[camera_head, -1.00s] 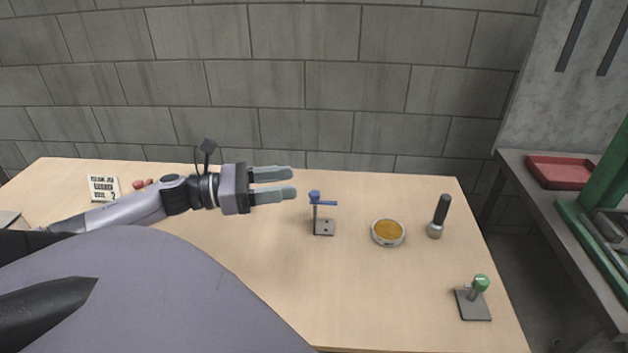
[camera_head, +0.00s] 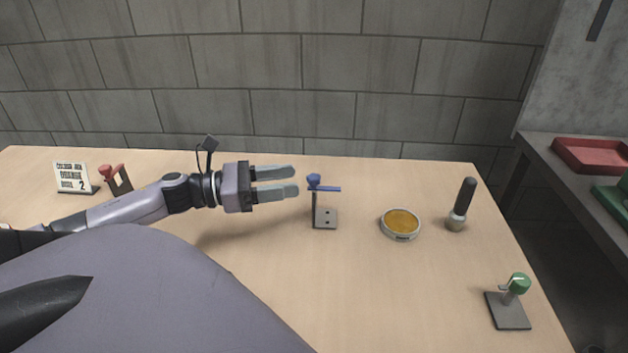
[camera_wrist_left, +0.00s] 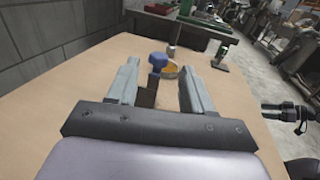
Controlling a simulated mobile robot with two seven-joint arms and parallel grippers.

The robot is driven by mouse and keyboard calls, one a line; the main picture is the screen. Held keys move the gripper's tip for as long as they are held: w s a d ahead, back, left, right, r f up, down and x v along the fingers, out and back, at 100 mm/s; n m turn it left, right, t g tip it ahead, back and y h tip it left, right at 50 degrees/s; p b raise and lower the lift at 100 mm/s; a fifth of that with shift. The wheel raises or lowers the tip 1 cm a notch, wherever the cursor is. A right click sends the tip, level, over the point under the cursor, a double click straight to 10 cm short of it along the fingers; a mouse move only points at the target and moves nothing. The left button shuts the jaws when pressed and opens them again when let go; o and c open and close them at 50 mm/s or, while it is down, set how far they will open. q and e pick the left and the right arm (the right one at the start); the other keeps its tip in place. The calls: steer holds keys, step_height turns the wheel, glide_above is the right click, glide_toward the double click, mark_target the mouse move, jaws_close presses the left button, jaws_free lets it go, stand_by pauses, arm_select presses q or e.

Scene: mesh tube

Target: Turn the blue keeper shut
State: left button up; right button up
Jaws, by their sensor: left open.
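The blue keeper (camera_head: 326,188) is a thin blue bar with a knob on top of a small grey stand (camera_head: 325,219) on the table. In the head view its bar points to the right. My left gripper (camera_head: 297,181) is open and empty, just left of the keeper, fingers pointing towards it. In the left wrist view the blue knob (camera_wrist_left: 157,60) shows beyond and between the open fingers (camera_wrist_left: 160,74), apart from them. Part of the stand is hidden there.
Right of the keeper are a round dish with an orange-yellow surface (camera_head: 401,223), a black-handled tool (camera_head: 461,203) and a green-knobbed stand (camera_head: 511,300). At the left are a red-topped stand (camera_head: 116,178) and a sign (camera_head: 73,177). A red tray (camera_head: 592,155) lies on a side bench.

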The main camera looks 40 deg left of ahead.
mark_target(314, 176)
arm_select(q)
steer(key=shift+x, duration=3.15)
steer(key=c, duration=0.9)
